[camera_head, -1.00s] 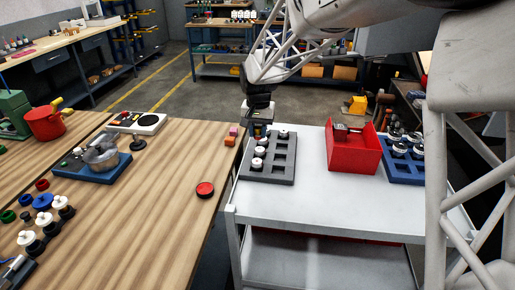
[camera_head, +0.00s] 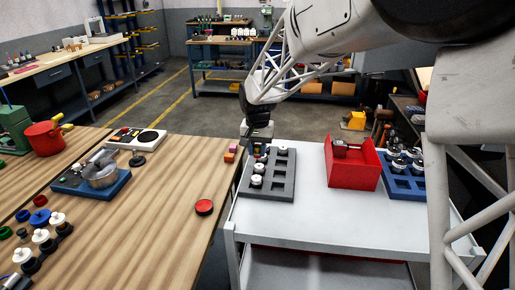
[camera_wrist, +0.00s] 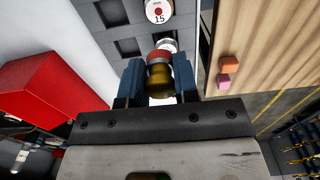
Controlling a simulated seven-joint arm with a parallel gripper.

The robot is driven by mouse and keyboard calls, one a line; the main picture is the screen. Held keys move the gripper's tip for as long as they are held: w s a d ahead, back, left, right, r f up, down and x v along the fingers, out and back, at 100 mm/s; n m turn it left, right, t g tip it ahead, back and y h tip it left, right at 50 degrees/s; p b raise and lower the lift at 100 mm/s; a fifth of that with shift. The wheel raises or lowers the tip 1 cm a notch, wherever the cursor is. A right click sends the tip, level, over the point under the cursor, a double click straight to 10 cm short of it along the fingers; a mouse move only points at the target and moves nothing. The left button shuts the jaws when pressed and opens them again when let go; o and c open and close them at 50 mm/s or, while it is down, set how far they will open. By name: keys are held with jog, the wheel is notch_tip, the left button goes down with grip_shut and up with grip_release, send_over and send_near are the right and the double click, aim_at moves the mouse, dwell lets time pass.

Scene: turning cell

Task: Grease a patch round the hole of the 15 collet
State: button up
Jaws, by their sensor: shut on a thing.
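My gripper (camera_wrist: 158,80) is shut on a brass-coloured, rounded tool (camera_wrist: 159,80) with a red band at its far end. In the head view my gripper (camera_head: 257,143) is over the far left corner of the grey tray (camera_head: 268,196). The 15 collet (camera_wrist: 158,11) has a white face marked 15 with a red centre; it sits in the tray, beyond the gripper at the top of the wrist view. Another white-topped part (camera_wrist: 167,44) is partly hidden behind the held tool. I cannot tell whether the tool touches it.
A red open bin (camera_head: 352,172) and a blue tray (camera_head: 404,188) of parts stand to the right on the white cart (camera_head: 310,215). Orange (camera_wrist: 229,64) and pink (camera_wrist: 223,82) blocks and a red round tin (camera_head: 204,207) are on the wooden bench (camera_head: 170,220).

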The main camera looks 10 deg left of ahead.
aim_at(257, 176)
jog(key=shift+f, duration=3.5)
jog(key=shift+s+f, duration=0.15)
jog(key=shift+s, duration=0.1)
jog(key=shift+s+a+f, duration=0.1)
jog(key=shift+s+f, duration=0.05)
jog(key=shift+s, duration=1.65)
jog(key=shift+c, duration=0.2)
jog(key=shift+w, duration=1.95)
jog(key=shift+w+r, duration=0.1)
jog(key=shift+r, duration=4)
jog(key=s+a+f+m, duration=0.1)
jog(key=s+a+f, duration=0.1)
jog(key=a, duration=0.5)
jog(key=s+a+f+m, duration=0.2)
jog(key=s+a+f, duration=0.1)
jog(key=a, duration=0.4)
jog(key=shift+s+a, duration=0.4)
jog(key=shift+s, duration=0.2)
jog(key=shift+f, duration=0.1)
